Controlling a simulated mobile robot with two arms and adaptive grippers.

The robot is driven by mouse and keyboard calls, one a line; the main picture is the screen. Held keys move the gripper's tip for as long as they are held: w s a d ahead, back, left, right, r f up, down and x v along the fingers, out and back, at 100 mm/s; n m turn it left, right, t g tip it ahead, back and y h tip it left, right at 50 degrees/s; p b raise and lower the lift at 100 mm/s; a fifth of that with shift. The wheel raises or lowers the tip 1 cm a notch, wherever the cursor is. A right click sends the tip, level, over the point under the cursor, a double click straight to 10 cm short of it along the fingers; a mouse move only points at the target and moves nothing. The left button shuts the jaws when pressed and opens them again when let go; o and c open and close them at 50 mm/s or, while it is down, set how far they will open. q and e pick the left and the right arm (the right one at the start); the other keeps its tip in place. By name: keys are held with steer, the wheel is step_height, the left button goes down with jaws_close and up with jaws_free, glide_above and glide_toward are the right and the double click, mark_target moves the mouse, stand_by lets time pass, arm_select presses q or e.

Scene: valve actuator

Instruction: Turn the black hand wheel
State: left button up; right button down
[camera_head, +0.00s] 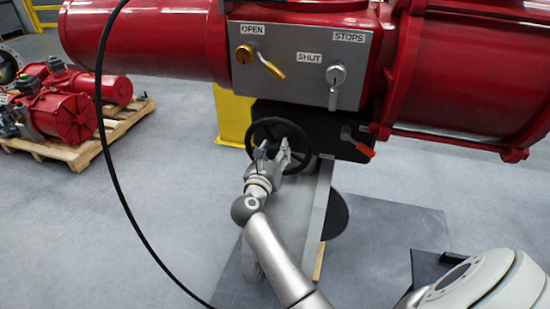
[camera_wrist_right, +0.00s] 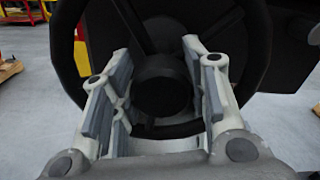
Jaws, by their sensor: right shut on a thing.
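The black hand wheel (camera_head: 272,121) stands upright on the dark box under the red actuator in the head view. In the right wrist view its dark round hub (camera_wrist_right: 162,84) is near the middle, with the rim curving around it. My right gripper (camera_head: 272,152) is at the wheel's front, in the middle to lower part. In the wrist view its fingers (camera_wrist_right: 160,62) lie on the left and right of the hub and are shut on the wheel. The exact contact points are partly hidden. My left gripper is not in view.
A grey panel (camera_head: 297,88) with OPEN, SHUT and STOPS labels and levers sits above the wheel. A black cable (camera_head: 103,130) hangs at left. Red actuators on a pallet (camera_head: 84,152) stand farther left on open floor.

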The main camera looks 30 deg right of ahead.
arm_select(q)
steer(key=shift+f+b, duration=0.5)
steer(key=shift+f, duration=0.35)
arm_select(e)
steer(key=shift+m, duration=0.6)
steer(key=c, duration=0.8)
jaws_free()
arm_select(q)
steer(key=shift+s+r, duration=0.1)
